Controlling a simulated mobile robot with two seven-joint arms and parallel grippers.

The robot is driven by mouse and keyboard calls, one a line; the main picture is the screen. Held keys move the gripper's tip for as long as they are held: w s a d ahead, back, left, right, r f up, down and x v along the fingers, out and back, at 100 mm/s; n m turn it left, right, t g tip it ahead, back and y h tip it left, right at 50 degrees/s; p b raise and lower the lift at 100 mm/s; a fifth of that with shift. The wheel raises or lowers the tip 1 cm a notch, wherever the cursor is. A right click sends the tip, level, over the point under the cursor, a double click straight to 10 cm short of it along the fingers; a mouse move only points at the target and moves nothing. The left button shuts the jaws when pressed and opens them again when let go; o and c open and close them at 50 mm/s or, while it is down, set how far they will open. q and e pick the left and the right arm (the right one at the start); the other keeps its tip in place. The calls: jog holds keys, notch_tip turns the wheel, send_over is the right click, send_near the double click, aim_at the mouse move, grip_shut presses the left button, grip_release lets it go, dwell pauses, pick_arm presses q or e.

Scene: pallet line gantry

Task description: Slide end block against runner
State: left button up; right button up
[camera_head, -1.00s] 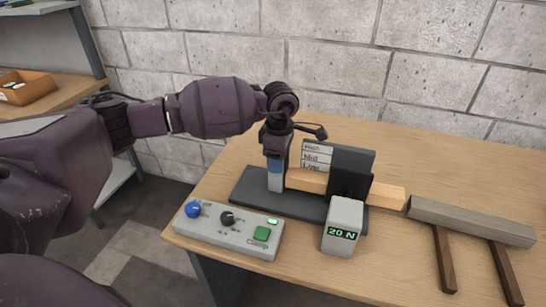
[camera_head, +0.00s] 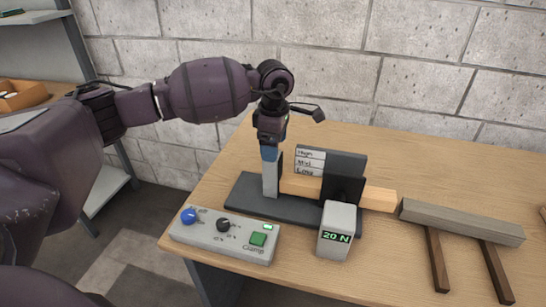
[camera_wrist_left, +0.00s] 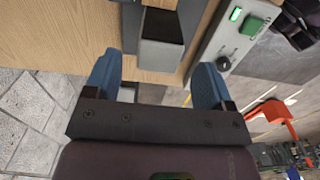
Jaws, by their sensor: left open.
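The grey upright end block (camera_head: 270,180) stands at the left end of a dark base plate (camera_head: 245,197). A pale wooden bar, which I take as the runner (camera_head: 300,186), lies along the plate, passing behind a black upright bracket. The end block is close to the bar's left end; I cannot tell whether they touch. My left gripper (camera_head: 269,155) is above the end block, pointing down. In the left wrist view the gripper (camera_wrist_left: 154,82) has its blue fingers apart with nothing between them, and the dark-topped block (camera_wrist_left: 161,40) lies beyond the tips. My right gripper is out of view.
A control box (camera_head: 215,236) with blue and black knobs and a green button stands in front. A grey box (camera_head: 338,227) reads 20 N. A label board (camera_head: 310,160) stands behind the bar. A grey timber with two dark slats (camera_head: 460,222) lies right. The table behind is clear.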

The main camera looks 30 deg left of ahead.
pick_arm(q)
jog(key=shift+r, duration=2.05)
jog(key=shift+f, duration=0.1)
